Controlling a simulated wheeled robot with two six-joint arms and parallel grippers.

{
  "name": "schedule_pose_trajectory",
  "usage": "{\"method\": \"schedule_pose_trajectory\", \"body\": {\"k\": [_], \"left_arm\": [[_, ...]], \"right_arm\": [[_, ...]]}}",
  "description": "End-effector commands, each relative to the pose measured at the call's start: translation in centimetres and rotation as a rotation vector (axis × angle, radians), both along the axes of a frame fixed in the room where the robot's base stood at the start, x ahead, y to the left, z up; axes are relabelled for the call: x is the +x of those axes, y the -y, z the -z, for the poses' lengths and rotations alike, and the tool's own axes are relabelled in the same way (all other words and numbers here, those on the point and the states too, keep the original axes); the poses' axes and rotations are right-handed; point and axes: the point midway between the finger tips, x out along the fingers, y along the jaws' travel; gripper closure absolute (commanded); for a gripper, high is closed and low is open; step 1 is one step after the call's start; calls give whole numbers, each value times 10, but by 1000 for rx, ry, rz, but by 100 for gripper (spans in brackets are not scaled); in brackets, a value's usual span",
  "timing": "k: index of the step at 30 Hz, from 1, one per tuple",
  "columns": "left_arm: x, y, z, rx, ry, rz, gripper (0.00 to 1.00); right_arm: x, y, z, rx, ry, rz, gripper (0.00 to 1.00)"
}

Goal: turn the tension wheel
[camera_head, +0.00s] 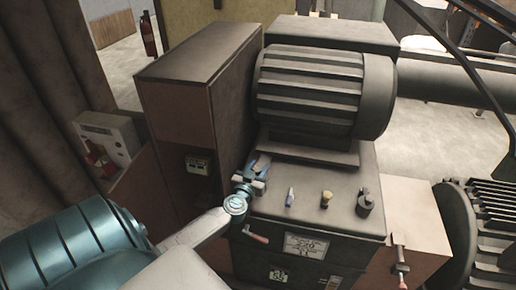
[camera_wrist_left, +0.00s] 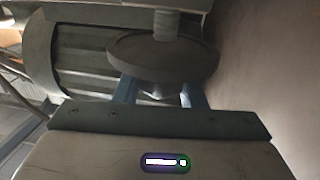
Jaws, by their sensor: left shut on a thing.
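The tension wheel (camera_wrist_left: 150,60) is a dark round disc on a threaded screw (camera_wrist_left: 165,25) in the left wrist view. The two blue fingers of my left gripper (camera_wrist_left: 158,92) reach to its near underside, one on each side of its hub, and are shut on it. In the head view my left gripper (camera_head: 257,176) is at the left end of the machine top (camera_head: 310,175), close to the tall brown cabinet. I cannot make out the wheel there. My right gripper is not in view.
A big ribbed motor (camera_head: 310,90) stands behind the gripper, and the tall cabinet (camera_head: 185,100) rises to its left. A red-handled lever (camera_head: 402,268) is at the right.

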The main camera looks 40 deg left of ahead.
Motion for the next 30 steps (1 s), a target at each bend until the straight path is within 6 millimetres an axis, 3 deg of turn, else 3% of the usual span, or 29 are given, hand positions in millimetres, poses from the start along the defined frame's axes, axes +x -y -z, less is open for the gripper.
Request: {"method": "schedule_pose_trajectory", "body": {"k": [9, 24, 25, 28, 30], "left_arm": [[0, -1, 1, 1, 0, 108, 86], [0, 0, 1, 0, 0, 126, 86], [0, 0, 1, 0, 0, 126, 61], [0, 0, 0, 0, 1, 126, 42], [0, 0, 0, 0, 1, 125, 41]], "right_arm": [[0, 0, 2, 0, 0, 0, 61], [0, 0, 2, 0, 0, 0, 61], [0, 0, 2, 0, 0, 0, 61], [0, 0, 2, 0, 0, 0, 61], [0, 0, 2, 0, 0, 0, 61]]}}
